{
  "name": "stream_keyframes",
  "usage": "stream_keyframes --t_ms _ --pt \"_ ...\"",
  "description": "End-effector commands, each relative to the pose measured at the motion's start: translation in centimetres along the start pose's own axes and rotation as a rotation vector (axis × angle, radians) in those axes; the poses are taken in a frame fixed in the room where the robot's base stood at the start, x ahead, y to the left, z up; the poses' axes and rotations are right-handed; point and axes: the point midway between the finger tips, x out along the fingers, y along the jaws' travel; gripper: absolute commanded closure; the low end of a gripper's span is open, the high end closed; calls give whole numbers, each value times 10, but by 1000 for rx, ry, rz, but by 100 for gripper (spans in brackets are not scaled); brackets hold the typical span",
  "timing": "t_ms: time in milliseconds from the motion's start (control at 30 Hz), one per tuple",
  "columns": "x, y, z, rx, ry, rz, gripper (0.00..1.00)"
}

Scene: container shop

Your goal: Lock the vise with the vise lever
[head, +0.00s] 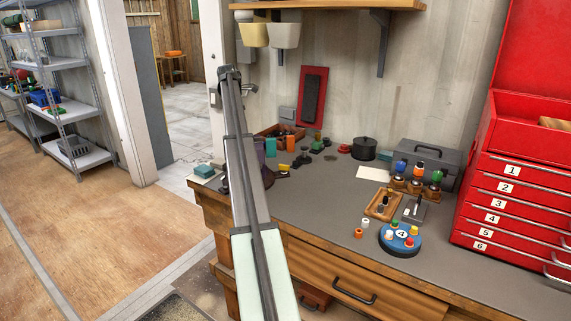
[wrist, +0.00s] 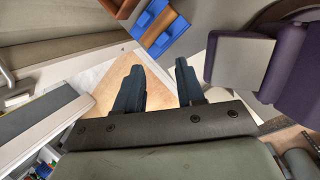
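The vise is the dark purple body in the wrist view (wrist: 303,72), at the right edge and cut off by the frame. A light grey block (wrist: 242,62) sits against its left side. In the head view the vise (head: 267,178) is mostly hidden behind my arm, at the bench's left end. I cannot pick out the vise lever for certain in either view. My gripper (wrist: 160,75) is open in the wrist view, with nothing between its two dark fingers. It is left of the vise and apart from it in the picture. In the head view my arm hides the gripper.
The workbench (head: 330,215) holds a blue round base (head: 401,241) with coloured knobs, a wooden tray (head: 384,205), a black pot (head: 364,148) and a grey toolbox (head: 428,163). A red drawer cabinet (head: 508,198) stands at right.

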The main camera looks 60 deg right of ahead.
Motion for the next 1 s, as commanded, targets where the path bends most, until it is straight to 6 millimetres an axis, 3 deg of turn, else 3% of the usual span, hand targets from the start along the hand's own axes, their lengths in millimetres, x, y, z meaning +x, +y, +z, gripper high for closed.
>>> stream_keyframes --t_ms 33,200,400,533,700,867,1000 --pt "2 -16 28 44 17 -18 62" --pt "4 -84 86 233 144 -74 62" --pt "-4 -168 132 478 330 -141 62" --pt "-12 -210 151 594 427 -179 62" --pt "-20 -239 164 680 503 -210 62" --pt "-20 -247 166 705 526 -219 62" --pt "-9 -247 159 704 527 -222 62"
